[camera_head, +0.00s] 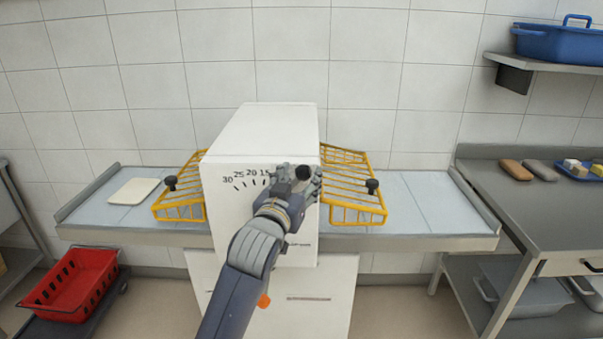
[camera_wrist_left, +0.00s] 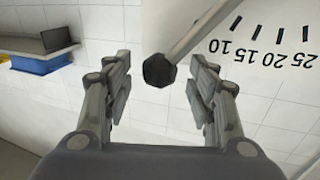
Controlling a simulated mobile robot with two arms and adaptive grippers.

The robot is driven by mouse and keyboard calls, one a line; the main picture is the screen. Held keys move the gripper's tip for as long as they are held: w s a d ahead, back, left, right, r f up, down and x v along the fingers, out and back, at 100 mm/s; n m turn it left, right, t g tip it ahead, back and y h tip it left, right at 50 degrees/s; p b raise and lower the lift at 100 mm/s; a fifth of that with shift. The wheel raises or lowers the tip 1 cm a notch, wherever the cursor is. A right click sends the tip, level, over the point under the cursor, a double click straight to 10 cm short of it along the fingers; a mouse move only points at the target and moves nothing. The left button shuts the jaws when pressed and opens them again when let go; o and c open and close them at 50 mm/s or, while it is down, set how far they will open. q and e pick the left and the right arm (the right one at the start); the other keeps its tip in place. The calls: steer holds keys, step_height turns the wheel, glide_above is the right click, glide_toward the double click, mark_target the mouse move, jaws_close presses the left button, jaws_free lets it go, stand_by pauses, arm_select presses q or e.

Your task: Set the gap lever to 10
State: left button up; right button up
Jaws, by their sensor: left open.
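In the head view 30, 25, 20 and 15 show; the rest is behind my left gripper (camera_head: 302,184). The gap lever's black knob (camera_head: 303,172) shows at the gripper. In the left wrist view the scale (camera_wrist_left: 262,50) is upside down, and the lever rod (camera_wrist_left: 200,31) lies beside the 10 mark, on the side away from 15. The open left gripper (camera_wrist_left: 160,66) has one finger on each side of the knob (camera_wrist_left: 158,71); contact cannot be told. My right gripper is not in view.
Yellow wire guards (camera_head: 180,190) (camera_head: 352,190) flank the machine. A white board (camera_head: 134,191) lies on the counter at left. A red basket (camera_head: 72,285) stands low at left. A steel table (camera_head: 530,205) with food items is at right, below a blue bin (camera_head: 556,43).

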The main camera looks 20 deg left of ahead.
arm_select(q)
steer(key=shift+w, duration=0.8)
jaws_close()
steer(key=shift+s+a+r, duration=0.1)
steer(key=shift+a+r, duration=0.1)
steer(key=shift+a, duration=0.05)
steer(key=a+n, duration=0.1)
steer(key=a+r+n+p, duration=0.1)
steer(key=s+a+n, duration=0.1)
steer(key=shift+a+r+t+p, duration=0.2)
steer(key=shift+r+t+p, duration=0.15)
steer(key=shift+t, duration=0.05)
jaws_free()
steer(key=shift+d, duration=0.1)
